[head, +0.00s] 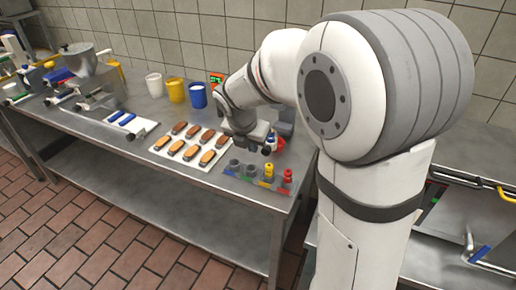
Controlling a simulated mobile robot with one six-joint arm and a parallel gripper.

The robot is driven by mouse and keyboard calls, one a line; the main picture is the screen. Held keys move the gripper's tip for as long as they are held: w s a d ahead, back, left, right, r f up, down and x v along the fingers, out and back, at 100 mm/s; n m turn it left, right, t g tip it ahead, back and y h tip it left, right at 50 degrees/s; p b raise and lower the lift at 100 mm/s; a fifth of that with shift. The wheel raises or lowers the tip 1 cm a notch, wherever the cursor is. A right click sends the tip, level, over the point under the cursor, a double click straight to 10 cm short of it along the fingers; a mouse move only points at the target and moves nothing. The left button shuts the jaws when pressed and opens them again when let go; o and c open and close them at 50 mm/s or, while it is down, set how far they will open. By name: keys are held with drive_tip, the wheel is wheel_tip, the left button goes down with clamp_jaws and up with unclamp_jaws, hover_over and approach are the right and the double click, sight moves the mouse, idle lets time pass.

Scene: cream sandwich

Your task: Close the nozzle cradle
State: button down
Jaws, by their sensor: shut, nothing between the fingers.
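My gripper (267,150) is low over the right part of the steel table. It is small in the head view and looks shut and empty. A small red, white and blue object (279,145) is right beside it; I cannot tell if they touch. In front of the gripper is a row of nozzle-like pieces on coloured bases: grey ones (234,165), a yellow one (269,171) and a red one (287,176). I cannot tell which part is the nozzle cradle or whether it is open. My arm hides part of the area behind.
A white tray (206,171) with several brown oblong pastries is left of the gripper. White, yellow and blue tubs (198,96) stand behind it. A metal machine (86,80) is at the far left.

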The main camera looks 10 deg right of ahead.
sight(262, 152)
drive_tip(key=x, duration=0.8)
drive_tip(key=shift+f, duration=0.35)
drive_tip(key=w+d, duration=0.2)
drive_tip(key=shift+w+f, duration=0.2)
drive_tip(key=shift+w, duration=0.15)
drive_tip(key=shift+w+d, duration=0.3)
drive_tip(key=shift+w, duration=0.1)
